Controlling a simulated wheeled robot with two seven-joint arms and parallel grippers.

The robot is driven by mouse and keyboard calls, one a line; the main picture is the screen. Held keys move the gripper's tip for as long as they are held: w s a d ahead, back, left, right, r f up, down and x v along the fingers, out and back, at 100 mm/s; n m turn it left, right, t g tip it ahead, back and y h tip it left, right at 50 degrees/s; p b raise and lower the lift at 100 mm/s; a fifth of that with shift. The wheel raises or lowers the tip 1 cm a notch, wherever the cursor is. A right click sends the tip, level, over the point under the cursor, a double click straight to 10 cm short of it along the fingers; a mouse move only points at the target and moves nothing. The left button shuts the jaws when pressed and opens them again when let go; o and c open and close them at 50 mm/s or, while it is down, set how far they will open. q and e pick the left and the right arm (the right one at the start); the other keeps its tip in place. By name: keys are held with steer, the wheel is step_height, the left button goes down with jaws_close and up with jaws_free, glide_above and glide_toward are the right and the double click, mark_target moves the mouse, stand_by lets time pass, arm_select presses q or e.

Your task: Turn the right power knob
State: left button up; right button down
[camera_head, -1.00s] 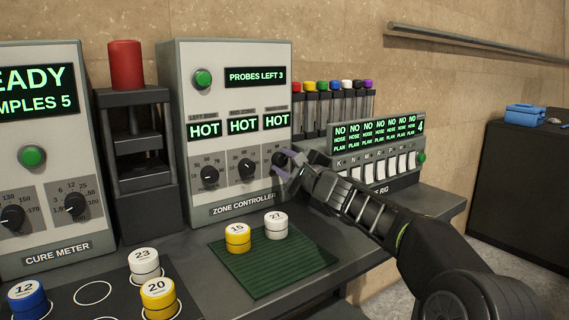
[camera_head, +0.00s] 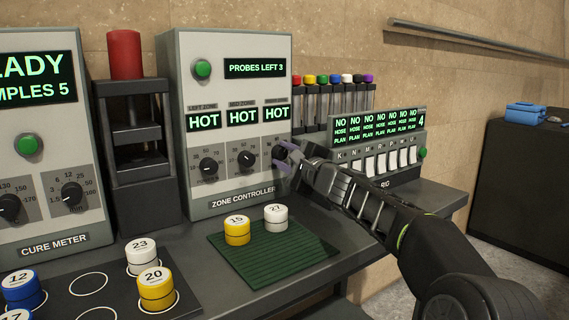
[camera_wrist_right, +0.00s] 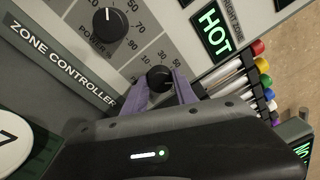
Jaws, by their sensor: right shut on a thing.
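The zone controller (camera_head: 236,180) is a grey panel with three black knobs under three displays that read HOT. The right power knob (camera_head: 279,152) is the rightmost one, partly hidden by my gripper in the head view. It also shows in the right wrist view (camera_wrist_right: 159,77) as a black knob between two purple fingertips. My right gripper (camera_head: 286,158) is shut on this knob, with a finger on either side; the wrist view shows it too (camera_wrist_right: 160,88). The middle knob (camera_head: 246,159) and left knob (camera_head: 208,167) stand free. My left gripper is out of view.
A green mat (camera_head: 268,262) in front holds yellow can 15 (camera_head: 237,231) and white can 27 (camera_head: 276,218). The hose rig (camera_head: 380,150) stands right of the controller, behind my right arm. A press with a red top (camera_head: 125,54) stands left.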

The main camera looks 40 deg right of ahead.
steer(key=n+b, duration=0.2)
steer(key=b, duration=0.1)
steer(key=n+b, duration=0.2)
steer(key=shift+f+n+b, duration=0.4)
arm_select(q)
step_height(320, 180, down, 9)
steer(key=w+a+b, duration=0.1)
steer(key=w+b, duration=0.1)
arm_select(e)
steer(key=shift+r+n+t+y, duration=0.2)
steer(key=shift+n+t+y, duration=0.15)
steer(key=shift+n, duration=0.95)
steer(key=c, duration=1)
jaws_free()
steer(key=shift+r, duration=0.1)
steer(key=shift+s, duration=0.1)
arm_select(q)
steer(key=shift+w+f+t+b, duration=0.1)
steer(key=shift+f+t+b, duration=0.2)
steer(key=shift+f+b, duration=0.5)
arm_select(e)
steer(key=s, duration=0.7)
steer(key=shift+s+a+f, duration=0.3)
steer(key=shift+a, duration=0.05)
